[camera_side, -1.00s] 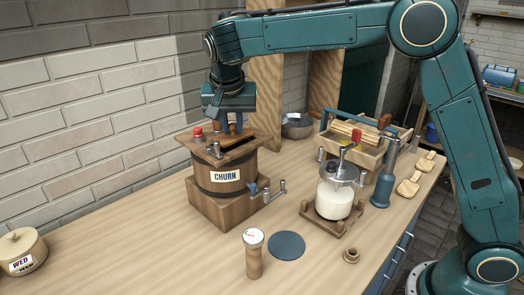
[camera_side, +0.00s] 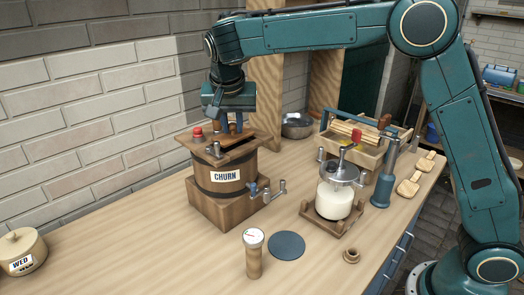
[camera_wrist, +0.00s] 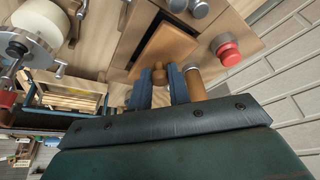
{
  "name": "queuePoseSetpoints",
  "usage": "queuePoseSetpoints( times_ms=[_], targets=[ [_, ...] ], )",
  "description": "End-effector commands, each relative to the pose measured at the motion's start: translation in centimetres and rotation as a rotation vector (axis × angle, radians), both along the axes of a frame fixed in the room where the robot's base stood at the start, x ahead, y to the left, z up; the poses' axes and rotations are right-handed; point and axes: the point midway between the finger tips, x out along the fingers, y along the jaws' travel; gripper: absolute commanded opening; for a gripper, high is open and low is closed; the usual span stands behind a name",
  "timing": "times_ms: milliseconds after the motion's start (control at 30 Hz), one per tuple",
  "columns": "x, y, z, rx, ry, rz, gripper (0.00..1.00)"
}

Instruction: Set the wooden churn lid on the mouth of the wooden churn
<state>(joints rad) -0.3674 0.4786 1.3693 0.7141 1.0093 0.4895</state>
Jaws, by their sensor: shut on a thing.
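The wooden churn (camera_side: 213,192) stands on the counter with its top board under my gripper (camera_side: 230,128). In the wrist view my gripper (camera_wrist: 160,90) is shut on the knob of the wooden churn lid (camera_wrist: 170,46). The lid lies over the dark mouth of the churn and looks turned relative to it, with dark gaps along its edges. I cannot tell whether the lid touches the churn or is just above it. In the side view my fingers largely hide the lid.
A red button (camera_side: 198,132) and metal fittings stand on the churn's top, close to my fingers. A glass jar churn (camera_side: 334,198), a wooden crate (camera_side: 363,150) and a metal bowl (camera_side: 297,125) stand to the right. The brick wall is behind.

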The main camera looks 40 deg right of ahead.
Motion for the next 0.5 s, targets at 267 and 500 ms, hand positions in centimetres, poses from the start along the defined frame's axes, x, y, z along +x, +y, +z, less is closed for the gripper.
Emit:
queuePoseSetpoints(
  times_ms=[267,500],
  targets=[
    [0.01,-0.01,-0.20,-0.001,-0.001,0.000,0.00],
    [0.03,-0.01,-0.56,-0.001,-0.001,0.000,0.00]
  ],
)
